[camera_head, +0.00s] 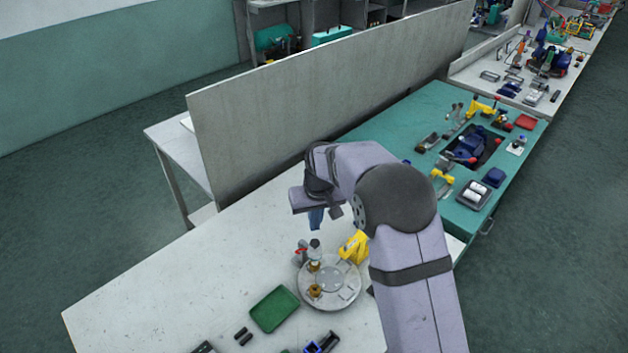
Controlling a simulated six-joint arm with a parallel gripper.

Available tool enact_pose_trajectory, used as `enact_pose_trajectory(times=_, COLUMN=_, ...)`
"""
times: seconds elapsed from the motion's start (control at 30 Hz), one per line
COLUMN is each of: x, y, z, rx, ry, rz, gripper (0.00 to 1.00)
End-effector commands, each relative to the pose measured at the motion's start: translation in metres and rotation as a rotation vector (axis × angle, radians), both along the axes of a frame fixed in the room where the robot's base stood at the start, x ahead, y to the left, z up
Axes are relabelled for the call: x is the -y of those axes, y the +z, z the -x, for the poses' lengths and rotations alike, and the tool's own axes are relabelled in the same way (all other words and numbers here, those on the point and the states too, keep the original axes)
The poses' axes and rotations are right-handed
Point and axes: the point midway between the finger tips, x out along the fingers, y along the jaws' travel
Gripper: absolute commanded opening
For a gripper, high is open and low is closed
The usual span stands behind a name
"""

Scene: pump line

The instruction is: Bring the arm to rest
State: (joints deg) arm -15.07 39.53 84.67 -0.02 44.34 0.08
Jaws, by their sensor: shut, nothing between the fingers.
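My arm rises from the lower right and bends to the left over the white bench. My gripper (316,219) points down, shut and empty, above the back part of the round grey plate. It is apart from the things below it. A yellow part (354,247) stands at the plate's back right edge, close to my arm. Part of the bench is hidden behind my arm.
A green tray (275,309) lies left of the plate, with small black pieces (243,336) beside it. A tall grey partition (330,90) runs along the bench's back. A teal bench (420,120) with many parts adjoins at right. The white bench's left part (150,300) is clear.

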Motion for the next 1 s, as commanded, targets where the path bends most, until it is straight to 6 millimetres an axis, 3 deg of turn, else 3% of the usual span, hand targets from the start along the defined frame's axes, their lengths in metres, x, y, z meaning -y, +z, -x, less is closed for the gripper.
enact_pose_trajectory(times=0.1, x=0.000, y=-0.002, z=0.001, rx=0.003, ry=0.003, rz=0.000, gripper=0.00)
enact_pose_trajectory(times=0.23, x=0.007, y=-0.024, z=0.026, rx=-0.058, ry=0.004, rz=0.016, gripper=0.00)
enact_pose_trajectory(times=0.4, x=0.026, y=-0.063, z=0.097, rx=-0.207, ry=0.006, rz=0.057, gripper=0.00)
enact_pose_trajectory(times=0.47, x=0.035, y=-0.068, z=0.128, rx=-0.259, ry=0.006, rz=0.070, gripper=0.00)
enact_pose_trajectory(times=0.63, x=0.065, y=-0.063, z=0.209, rx=-0.360, ry=-0.020, rz=0.092, gripper=0.00)
enact_pose_trajectory(times=0.8, x=0.097, y=-0.044, z=0.282, rx=-0.407, ry=-0.074, rz=0.092, gripper=0.00)
enact_pose_trajectory(times=0.9, x=0.110, y=-0.033, z=0.311, rx=-0.401, ry=-0.113, rz=0.083, gripper=0.00)
enact_pose_trajectory(times=1.0, x=0.119, y=-0.023, z=0.324, rx=-0.369, ry=-0.149, rz=0.069, gripper=0.00)
